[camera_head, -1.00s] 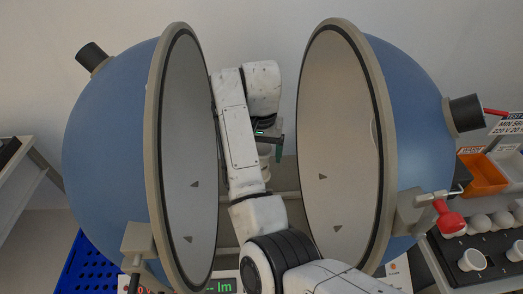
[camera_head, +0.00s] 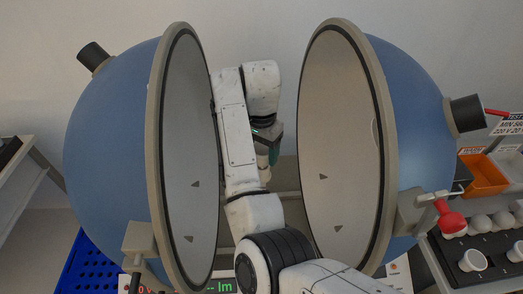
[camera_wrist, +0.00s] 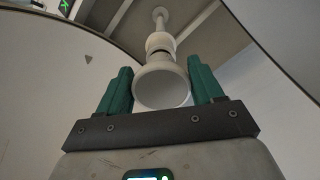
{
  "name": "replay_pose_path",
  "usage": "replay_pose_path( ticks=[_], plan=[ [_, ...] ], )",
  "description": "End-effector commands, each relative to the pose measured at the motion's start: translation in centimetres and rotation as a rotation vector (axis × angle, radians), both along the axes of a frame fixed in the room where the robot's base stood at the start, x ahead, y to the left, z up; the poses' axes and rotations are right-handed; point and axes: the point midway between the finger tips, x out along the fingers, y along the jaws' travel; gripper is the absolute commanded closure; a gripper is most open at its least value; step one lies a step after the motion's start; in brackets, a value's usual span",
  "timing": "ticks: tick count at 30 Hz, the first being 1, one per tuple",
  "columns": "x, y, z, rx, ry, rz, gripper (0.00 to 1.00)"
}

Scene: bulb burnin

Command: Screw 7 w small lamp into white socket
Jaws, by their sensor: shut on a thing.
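In the wrist view, a small white lamp (camera_wrist: 162,86), seen at its wide round face, sits between the two green fingers of my gripper (camera_wrist: 163,84). My gripper is shut on it. Beyond the lamp, in line with it, is a pale white socket (camera_wrist: 160,42) on a thin post (camera_wrist: 160,18). The lamp's base meets the socket area, but I cannot tell how far it is seated. In the head view my gripper (camera_head: 270,150) is between the two sphere halves, partly hidden by my arm.
An open blue sphere has a left half (camera_head: 115,130) and a right half (camera_head: 415,120), with rims close on both sides of my arm. At the right are a red clamp handle (camera_head: 450,220), an orange bin (camera_head: 482,175) and a dark rack (camera_head: 490,262) with white bulbs.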

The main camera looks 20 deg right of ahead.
Motion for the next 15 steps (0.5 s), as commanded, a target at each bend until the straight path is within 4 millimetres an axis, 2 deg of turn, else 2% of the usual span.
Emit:
replay_pose_path(
  ticks=[15],
  plan=[
    [0.45,-0.36,-0.04,-0.003,-0.003,-0.700,0.64]
  ],
)
